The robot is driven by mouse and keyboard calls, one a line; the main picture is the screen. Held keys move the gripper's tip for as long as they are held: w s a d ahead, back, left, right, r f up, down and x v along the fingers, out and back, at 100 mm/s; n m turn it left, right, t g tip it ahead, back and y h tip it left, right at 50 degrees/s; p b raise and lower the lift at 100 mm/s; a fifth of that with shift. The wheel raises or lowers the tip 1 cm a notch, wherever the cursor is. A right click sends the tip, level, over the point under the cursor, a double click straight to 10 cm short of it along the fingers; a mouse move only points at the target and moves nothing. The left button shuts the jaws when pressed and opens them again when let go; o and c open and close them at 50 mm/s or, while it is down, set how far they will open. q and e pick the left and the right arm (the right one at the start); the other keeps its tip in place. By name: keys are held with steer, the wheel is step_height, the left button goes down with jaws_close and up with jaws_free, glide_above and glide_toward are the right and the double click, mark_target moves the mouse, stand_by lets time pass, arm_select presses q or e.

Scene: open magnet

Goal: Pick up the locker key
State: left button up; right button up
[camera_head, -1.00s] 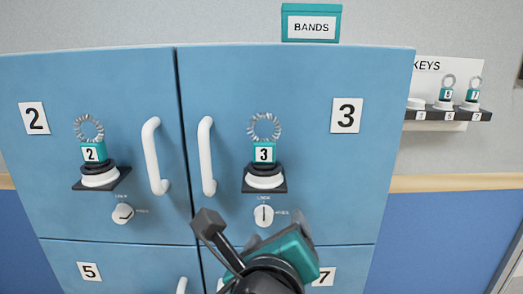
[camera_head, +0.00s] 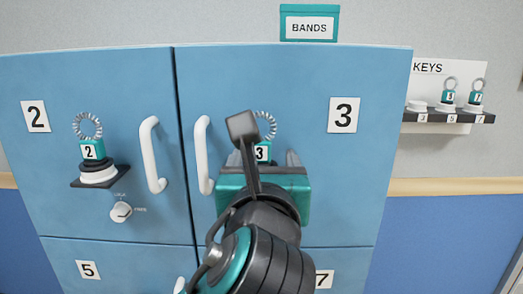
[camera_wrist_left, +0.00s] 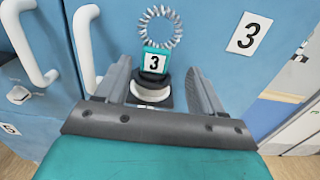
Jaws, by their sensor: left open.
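A key with a teal tag marked 3 (camera_head: 263,152) and a grey coil band stands on a round black-and-white base on door 3. It also shows in the left wrist view (camera_wrist_left: 154,64). My left gripper (camera_head: 265,160) is in front of that base in the head view and hides the base and the lock below. In the left wrist view the open fingers (camera_wrist_left: 157,80) stand either side of the base and lower tag, apart from them, with nothing held. Another teal key marked 2 (camera_head: 93,149) stands on a base on door 2. My right gripper is not in view.
White door handles (camera_head: 203,155) stand out just left of the gripper. A small key shelf (camera_head: 440,117) at the right holds two more teal-tagged keys and a bare white base. A BANDS sign (camera_head: 309,27) is above the blue lockers.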

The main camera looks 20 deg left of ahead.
mark_target(259, 154)
arm_select(q)
steer(key=shift+a+f+x, duration=0.15)
steer(key=shift+a+x, duration=0.05)
steer(key=shift+x, duration=1.15)
steer(key=shift+a+f+x, duration=0.1)
steer(key=shift+a+x, duration=0.05)
steer(key=shift+x, duration=1.2)
steer(key=shift+s, duration=0.1)
steer(key=shift+c, duration=0.5)
steer(key=c, duration=0.9)
steer(key=shift+r, duration=0.1)
steer(key=shift+c, duration=0.2)
